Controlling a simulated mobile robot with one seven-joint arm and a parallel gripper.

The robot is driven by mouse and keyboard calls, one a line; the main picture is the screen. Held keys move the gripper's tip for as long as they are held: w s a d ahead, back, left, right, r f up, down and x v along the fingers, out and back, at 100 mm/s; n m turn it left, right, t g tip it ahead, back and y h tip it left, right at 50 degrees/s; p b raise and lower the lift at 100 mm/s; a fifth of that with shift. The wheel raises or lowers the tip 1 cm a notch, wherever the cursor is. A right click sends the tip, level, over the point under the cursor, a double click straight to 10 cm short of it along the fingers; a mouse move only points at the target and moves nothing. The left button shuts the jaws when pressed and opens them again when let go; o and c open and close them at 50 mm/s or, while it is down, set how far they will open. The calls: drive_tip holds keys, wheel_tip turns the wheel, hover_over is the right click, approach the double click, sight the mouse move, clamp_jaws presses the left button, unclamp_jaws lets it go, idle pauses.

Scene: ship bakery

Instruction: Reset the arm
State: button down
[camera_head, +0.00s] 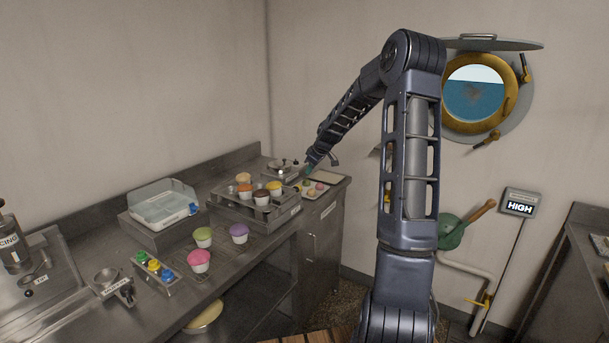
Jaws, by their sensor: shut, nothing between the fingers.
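My arm rises at the right of the head view, bends at a high elbow and reaches down to the left over the far end of the steel counter. My gripper (305,172) is small and partly hidden by my own forearm. It is shut, with nothing seen in it. It is close to the right side of a raised metal stand (285,213) with several cupcakes on it. A small tray (323,192) with colourful round pieces lies just below and right of the gripper. Whether the gripper touches anything I cannot tell.
Green (203,236), pink (198,260) and purple (239,233) cupcakes stand on the counter (205,284). A rack of coloured bottles (154,270) is in front. A porthole (474,93) is on the wall behind my arm.

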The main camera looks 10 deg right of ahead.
drive_tip(key=shift+s+d+r, duration=0.3)
drive_tip(key=shift+s+r, duration=0.1)
